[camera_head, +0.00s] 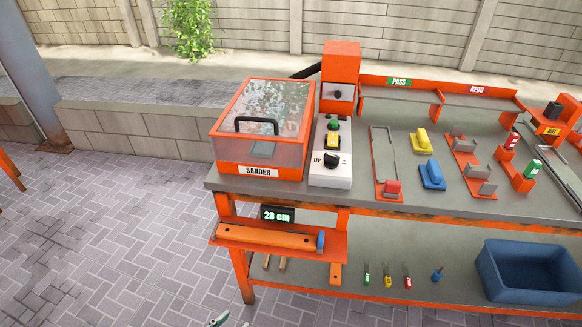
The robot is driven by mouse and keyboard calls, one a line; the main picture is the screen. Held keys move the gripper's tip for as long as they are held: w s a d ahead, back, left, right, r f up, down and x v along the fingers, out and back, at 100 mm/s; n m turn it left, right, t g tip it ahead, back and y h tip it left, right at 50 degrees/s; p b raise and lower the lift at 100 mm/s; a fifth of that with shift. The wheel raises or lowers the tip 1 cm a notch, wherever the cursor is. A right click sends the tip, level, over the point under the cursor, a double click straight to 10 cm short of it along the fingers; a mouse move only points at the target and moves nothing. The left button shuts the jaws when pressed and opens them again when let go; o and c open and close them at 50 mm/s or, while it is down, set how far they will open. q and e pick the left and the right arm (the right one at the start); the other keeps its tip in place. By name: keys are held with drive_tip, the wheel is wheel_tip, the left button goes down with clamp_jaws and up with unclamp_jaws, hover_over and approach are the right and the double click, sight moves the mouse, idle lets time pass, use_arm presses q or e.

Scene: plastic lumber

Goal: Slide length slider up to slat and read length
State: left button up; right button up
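An orange-brown slat (265,237) lies along the orange measuring tray (334,252) on the front left of the bench. The blue length slider (320,242) stands at the slat's right end. It is touching or very close; I cannot tell which. The small black display (277,214) above the tray reads "28 cm". No whole gripper shows. A small pale and teal piece at the bottom edge is cut off, and I cannot tell whether it belongs to a gripper.
The clear-lidded sander (262,130) and its control panel (331,155) stand above the tray. Several jigs and red, yellow and blue tools lie on the bench top to the right. A blue bin (530,272) and small hand tools sit on the lower shelf.

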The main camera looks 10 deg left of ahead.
drive_tip(key=shift+w+r, duration=0.1)
drive_tip(key=shift+r, duration=0.2)
drive_tip(key=shift+f, duration=0.25)
idle(0.7)
drive_tip(key=shift+r, duration=0.2)
idle(0.5)
drive_tip(key=shift+f, duration=0.15)
idle(0.6)
